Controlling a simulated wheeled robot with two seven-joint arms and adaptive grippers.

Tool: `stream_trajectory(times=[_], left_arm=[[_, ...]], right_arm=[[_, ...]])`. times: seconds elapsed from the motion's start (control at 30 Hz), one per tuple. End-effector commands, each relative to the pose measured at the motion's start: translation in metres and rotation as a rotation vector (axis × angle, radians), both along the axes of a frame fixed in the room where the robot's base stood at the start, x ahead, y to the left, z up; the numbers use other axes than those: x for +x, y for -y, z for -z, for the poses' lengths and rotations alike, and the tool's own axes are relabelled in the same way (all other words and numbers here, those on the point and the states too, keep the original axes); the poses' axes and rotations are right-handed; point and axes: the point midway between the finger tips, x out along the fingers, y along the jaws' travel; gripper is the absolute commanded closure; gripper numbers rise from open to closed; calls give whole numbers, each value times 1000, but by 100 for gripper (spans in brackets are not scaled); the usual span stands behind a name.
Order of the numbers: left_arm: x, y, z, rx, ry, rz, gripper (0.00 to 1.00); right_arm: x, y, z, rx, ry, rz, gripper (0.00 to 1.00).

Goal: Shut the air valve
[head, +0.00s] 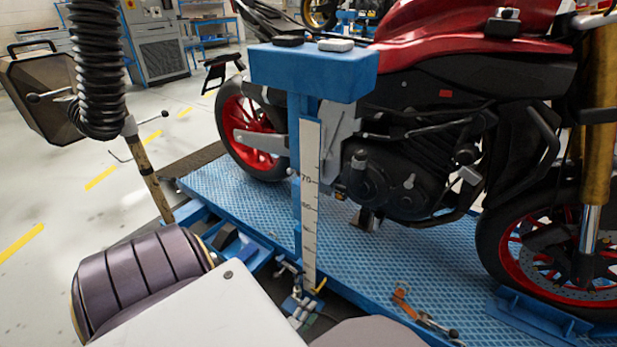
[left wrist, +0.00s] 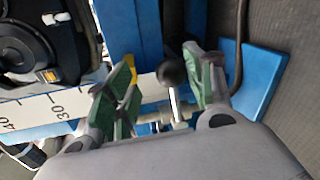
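In the left wrist view, a lever with a round black knob (left wrist: 171,72) on a metal rod stands between the two green-padded fingers of my left gripper (left wrist: 160,62). It looks like the air valve's handle. The fingers are spread, with a visible gap on each side of the knob. In the head view my left gripper (head: 298,304) is low by the foot of the blue post (head: 297,130). There the valve is small and partly hidden, so its position is hard to tell. My right gripper is not in view.
A white ruler (head: 310,200) runs down the post, close to the left gripper. A blue lift platform (head: 365,260) carries a red motorcycle (head: 420,110). An orange-handled tool (head: 402,300) lies on the platform. A black ribbed hose (head: 97,70) hangs at left. Open floor lies at far left.

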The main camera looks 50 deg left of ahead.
Motion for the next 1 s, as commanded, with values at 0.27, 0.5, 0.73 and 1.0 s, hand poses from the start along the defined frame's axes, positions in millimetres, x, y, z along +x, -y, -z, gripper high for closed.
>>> stream_trajectory(times=[0.27,0.5,0.73,1.0], left_arm=[[0,-1,-14,1,2,-1,48],[0,-1,-27,0,1,1,48],[1,-1,-41,0,2,1,48],[0,0,-58,-1,3,1,48]], right_arm=[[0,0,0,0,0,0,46],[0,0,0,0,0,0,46],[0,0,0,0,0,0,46],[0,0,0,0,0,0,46]])
